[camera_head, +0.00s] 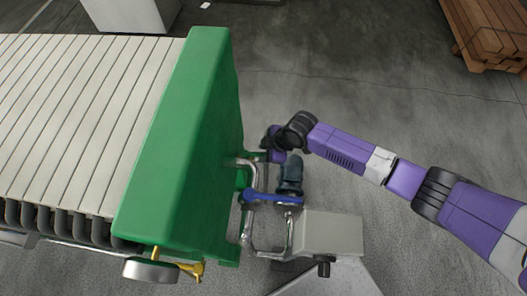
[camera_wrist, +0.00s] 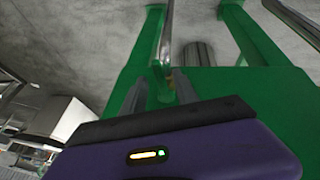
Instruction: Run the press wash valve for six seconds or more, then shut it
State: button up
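The press wash valve's blue handle (camera_head: 272,198) shows in the camera_head view on the pipework beside the press's green end frame (camera_head: 190,150). It lies roughly across the picture. My gripper shows in the camera_wrist view (camera_wrist: 160,84), with its two grey fingers apart and a steel pipe (camera_wrist: 165,35) and green frame beyond them. In the camera_head view my wrist is just above the blue handle in the picture, close to the pipework. The fingertips are hard to make out there, and I cannot tell whether they touch anything. The blue handle does not show in the camera_wrist view.
A grey box (camera_head: 332,233) stands right of the pipework. A yellow fitting with a round grey part (camera_head: 150,270) is at the press's lower edge. Pale filter plates (camera_head: 80,110) fill the left. Stacked timber (camera_head: 488,32) lies at the top right. Open floor lies behind my arm.

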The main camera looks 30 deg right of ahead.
jog(key=shift+f, duration=0.15)
jog(key=shift+c, duration=0.5)
grip_shut()
dwell(0.9)
